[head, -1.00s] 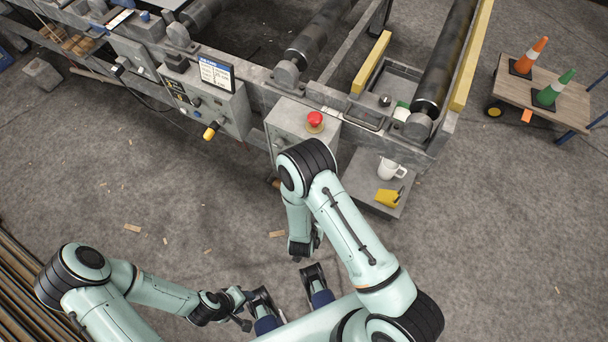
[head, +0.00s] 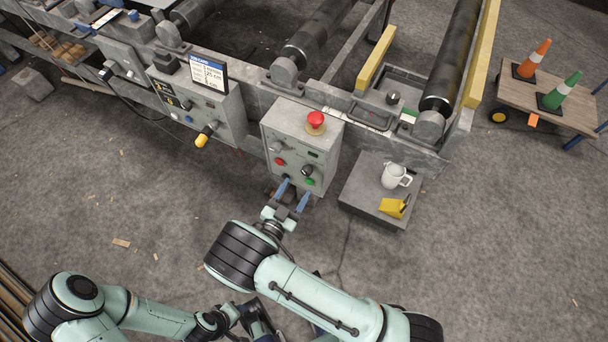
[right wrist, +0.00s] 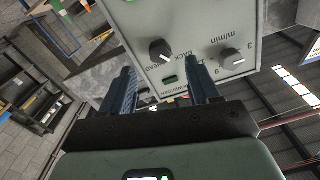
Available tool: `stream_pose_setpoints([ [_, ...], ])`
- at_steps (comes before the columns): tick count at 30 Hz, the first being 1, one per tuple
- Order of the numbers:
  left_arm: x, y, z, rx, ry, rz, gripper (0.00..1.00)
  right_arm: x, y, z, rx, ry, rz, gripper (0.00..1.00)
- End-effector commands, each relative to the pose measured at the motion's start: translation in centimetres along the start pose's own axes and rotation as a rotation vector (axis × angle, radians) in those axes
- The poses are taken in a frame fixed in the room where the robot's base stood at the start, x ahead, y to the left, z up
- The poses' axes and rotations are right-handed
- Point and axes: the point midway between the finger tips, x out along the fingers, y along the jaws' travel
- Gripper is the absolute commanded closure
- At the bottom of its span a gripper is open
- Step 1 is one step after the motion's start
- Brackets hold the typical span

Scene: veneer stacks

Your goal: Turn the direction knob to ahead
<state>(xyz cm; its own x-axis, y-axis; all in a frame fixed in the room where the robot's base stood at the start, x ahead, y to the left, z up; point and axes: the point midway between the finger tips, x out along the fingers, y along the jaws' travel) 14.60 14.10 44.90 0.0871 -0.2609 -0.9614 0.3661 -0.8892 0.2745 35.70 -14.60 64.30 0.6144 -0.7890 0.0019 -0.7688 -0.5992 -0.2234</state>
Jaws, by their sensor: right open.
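The direction knob is a black knob (head: 307,170) on the front of the grey control box (head: 328,139). It shows closer in the right wrist view (right wrist: 161,50), upside down, beside BACK and AHEAD lettering. Its white mark points down and right there; I cannot tell which word it meets. My right gripper (head: 293,193) is open and empty, its two blue fingers just short of the panel's lower part. In the right wrist view the fingers (right wrist: 163,88) are apart, with the knob beyond the gap, untouched. My left gripper (head: 235,318) is low in the head view, its fingers unclear.
A grey knob (head: 276,147) with an m/min scale, a red button (head: 280,161) and a green button (head: 310,182) share the panel. A red mushroom button (head: 316,120) tops the box. A shelf with a white mug (head: 394,176) and yellow object (head: 394,207) stands right.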

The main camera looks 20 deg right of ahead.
Motion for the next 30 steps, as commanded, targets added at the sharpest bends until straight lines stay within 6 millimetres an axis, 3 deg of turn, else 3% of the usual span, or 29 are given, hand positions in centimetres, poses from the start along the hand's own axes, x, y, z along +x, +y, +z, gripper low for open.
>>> stream_pose_setpoints([
  [3,0.3,-0.1,-0.4,-0.001,0.011,-0.001,0.57,2.5,0.1,0.1,0.0,0.0,0.003,0.39],
  [9,0.6,-0.2,-0.9,-0.002,0.024,-0.002,0.57,5.3,0.0,0.1,0.0,-0.001,0.001,0.39],
  [22,0.7,-0.3,-1.1,-0.003,0.03,-0.002,0.57,6.4,0.0,0.1,-0.001,-0.002,-0.001,0.39],
  [23,0.7,-0.3,-1.1,-0.003,0.03,-0.002,0.57,6.4,0.0,0.1,-0.001,-0.002,-0.001,0.46],
  [27,0.7,-0.3,-1.1,-0.003,0.029,-0.002,0.57,6.3,0.0,0.1,-0.001,-0.002,-0.001,0.91],
  [30,0.7,-0.3,-1.1,-0.003,0.029,-0.002,0.57,6.3,0.0,0.1,-0.001,-0.002,-0.001,0.95],
])
